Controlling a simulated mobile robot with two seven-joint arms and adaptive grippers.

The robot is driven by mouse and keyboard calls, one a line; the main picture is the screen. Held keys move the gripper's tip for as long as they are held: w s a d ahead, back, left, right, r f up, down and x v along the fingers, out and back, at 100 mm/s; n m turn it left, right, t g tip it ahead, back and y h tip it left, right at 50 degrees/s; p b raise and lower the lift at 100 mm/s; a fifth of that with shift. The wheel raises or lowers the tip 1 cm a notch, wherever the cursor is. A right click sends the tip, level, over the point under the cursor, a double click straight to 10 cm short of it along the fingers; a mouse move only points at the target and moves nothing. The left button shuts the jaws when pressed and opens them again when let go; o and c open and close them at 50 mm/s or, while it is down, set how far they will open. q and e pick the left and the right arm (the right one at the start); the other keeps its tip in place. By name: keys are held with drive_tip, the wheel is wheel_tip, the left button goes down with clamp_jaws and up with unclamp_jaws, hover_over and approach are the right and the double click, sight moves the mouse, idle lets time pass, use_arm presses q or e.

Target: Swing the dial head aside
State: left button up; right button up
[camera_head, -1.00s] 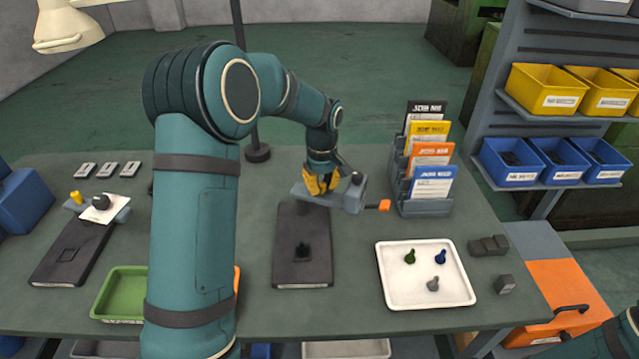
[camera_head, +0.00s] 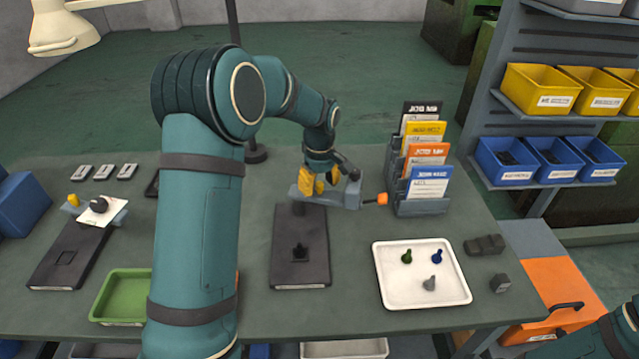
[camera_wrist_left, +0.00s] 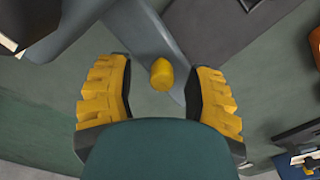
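The dial head (camera_head: 345,196), a grey bar with an orange tip at its right end, lies crosswise over the back of a black base plate (camera_head: 300,265) in the middle of the table. A yellow knob stands up from the bar; it shows in the left wrist view (camera_wrist_left: 162,74). My left gripper (camera_head: 318,184) is at the bar from above. Its yellow fingers are open on either side of the knob, with a gap to each in the left wrist view. My right gripper is out of view; only part of my right arm shows at the lower right.
A card rack (camera_head: 425,205) stands close to the right of the orange tip. A white tray (camera_head: 388,298) with small coloured pieces lies front right, a green tray (camera_head: 103,311) front left. A second black plate (camera_head: 66,262) with a similar head is at the left.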

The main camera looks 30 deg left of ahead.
sight(319, 183)
use_arm(q)
wheel_tip(319, 183, up, 12)
idle(0.7)
drive_tip(key=shift+s, duration=0.1)
idle(0.4)
